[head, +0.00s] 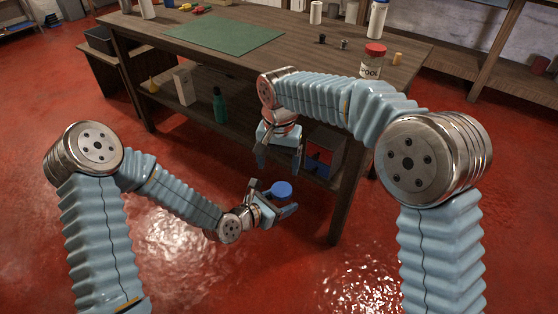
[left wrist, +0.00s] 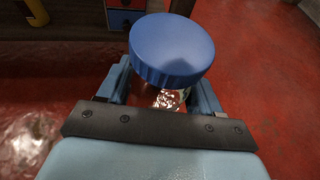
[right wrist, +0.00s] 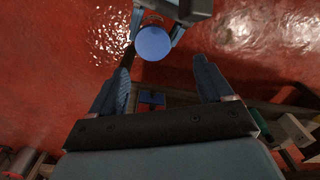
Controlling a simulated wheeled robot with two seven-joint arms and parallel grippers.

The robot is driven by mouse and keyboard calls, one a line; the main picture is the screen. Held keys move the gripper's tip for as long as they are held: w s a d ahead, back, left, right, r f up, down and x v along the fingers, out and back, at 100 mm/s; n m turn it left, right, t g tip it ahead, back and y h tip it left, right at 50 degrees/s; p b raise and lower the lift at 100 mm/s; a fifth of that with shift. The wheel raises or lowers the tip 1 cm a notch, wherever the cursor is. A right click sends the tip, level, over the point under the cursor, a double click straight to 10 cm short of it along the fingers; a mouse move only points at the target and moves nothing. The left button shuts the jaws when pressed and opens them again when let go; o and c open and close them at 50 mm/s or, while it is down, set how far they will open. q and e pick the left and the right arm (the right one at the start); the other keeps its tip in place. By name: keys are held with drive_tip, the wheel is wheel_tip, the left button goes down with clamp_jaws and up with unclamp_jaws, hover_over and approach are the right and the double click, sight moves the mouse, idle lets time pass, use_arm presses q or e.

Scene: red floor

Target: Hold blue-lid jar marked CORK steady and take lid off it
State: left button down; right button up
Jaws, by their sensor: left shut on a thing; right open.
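The blue-lid jar shows mostly as its round blue lid (head: 282,189) in the head view. It is held up above the red floor in front of the workbench. My left gripper (head: 275,201) is shut on the jar below the lid. In the left wrist view the blue lid (left wrist: 172,50) sits on top and hides most of the jar; the CORK marking cannot be read. My right gripper (head: 279,165) is open and empty, pointing down above and beside the jar. In the right wrist view the lid (right wrist: 153,43) lies beyond the open fingers (right wrist: 160,85), apart from them.
The wooden workbench (head: 180,45) stands just behind my grippers, with a green mat (head: 225,39) and a red-lid jar (head: 373,60) on it. Its lower shelf holds a green bottle (head: 219,106) and a red-and-blue box (head: 320,158). Open red floor lies in front.

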sight(277, 188)
drive_tip(key=shift+d+f, duration=0.15)
drive_tip(key=shift+f, duration=0.2)
wheel_tip(277, 188, down, 7)
drive_tip(key=shift+f, duration=0.1)
drive_tip(key=shift+c, duration=0.5)
drive_tip(key=shift+s, duration=0.1)
drive_tip(key=c, duration=1)
drive_tip(key=shift+s+a+n, duration=0.1)
drive_tip(key=shift+a+n, duration=0.1)
drive_tip(key=shift+n, duration=0.65)
drive_tip(key=shift+a+n, duration=0.15)
drive_tip(key=shift+n, duration=0.7)
drive_tip(key=o, duration=1.2)
drive_tip(key=shift+d+r, duration=0.1)
drive_tip(key=shift+r, duration=0.1)
